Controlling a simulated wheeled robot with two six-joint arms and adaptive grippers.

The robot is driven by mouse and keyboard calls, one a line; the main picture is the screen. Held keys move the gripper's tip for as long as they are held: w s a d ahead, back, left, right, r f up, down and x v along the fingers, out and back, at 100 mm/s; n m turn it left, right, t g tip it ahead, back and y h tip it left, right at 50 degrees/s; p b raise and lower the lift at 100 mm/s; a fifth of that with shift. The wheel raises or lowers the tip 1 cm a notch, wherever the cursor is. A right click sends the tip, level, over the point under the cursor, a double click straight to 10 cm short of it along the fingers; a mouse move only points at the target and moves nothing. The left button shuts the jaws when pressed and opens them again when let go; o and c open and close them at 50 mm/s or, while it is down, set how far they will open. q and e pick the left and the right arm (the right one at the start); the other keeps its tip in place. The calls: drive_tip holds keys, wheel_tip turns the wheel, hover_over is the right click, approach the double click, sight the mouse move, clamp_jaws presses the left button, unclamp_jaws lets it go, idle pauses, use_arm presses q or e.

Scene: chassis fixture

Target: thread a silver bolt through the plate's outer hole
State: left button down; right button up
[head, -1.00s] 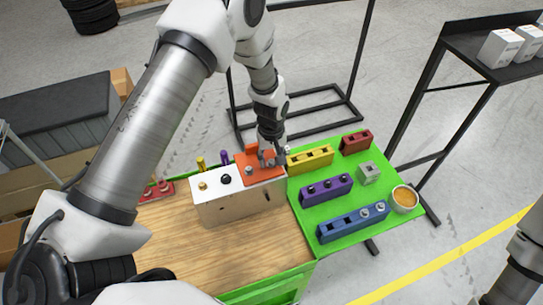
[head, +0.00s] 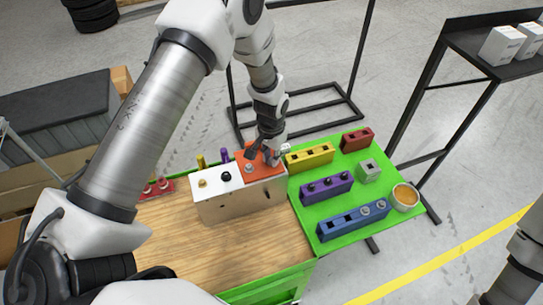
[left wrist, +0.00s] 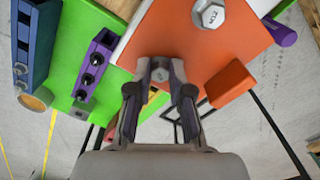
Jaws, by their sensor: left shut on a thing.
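The orange plate (head: 262,176) lies on the right end of the white chassis block (head: 240,200); it also shows in the left wrist view (left wrist: 240,50). One silver bolt (head: 248,168) sits in the plate, its hex head showing large in the left wrist view (left wrist: 210,14). My left gripper (head: 270,156) is low at the plate's far right part. In the left wrist view its fingertips (left wrist: 160,82) are shut on another silver bolt (left wrist: 159,74), seen head-on beside the plate's edge. The outer hole is hidden, so I cannot tell whether the held bolt is in it.
On the green mat (head: 330,225) stand a yellow holder (head: 310,158), a purple holder (head: 326,190), a blue holder with silver bolts (head: 352,222), a red holder (head: 356,141), a grey block (head: 369,170) and an orange-filled bowl (head: 405,197). The wooden tabletop (head: 170,235) is clear in front.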

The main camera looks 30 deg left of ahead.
use_arm(q)
drive_tip(key=m, duration=0.4)
drive_tip(key=shift+f, duration=0.1)
drive_tip(key=c, duration=1)
unclamp_jaws()
wheel_tip(320, 180, up, 3)
drive_tip(key=shift+w+r+p, duration=0.1)
drive_tip(key=shift+p, duration=1.05)
drive_tip(key=shift+r, duration=2.95)
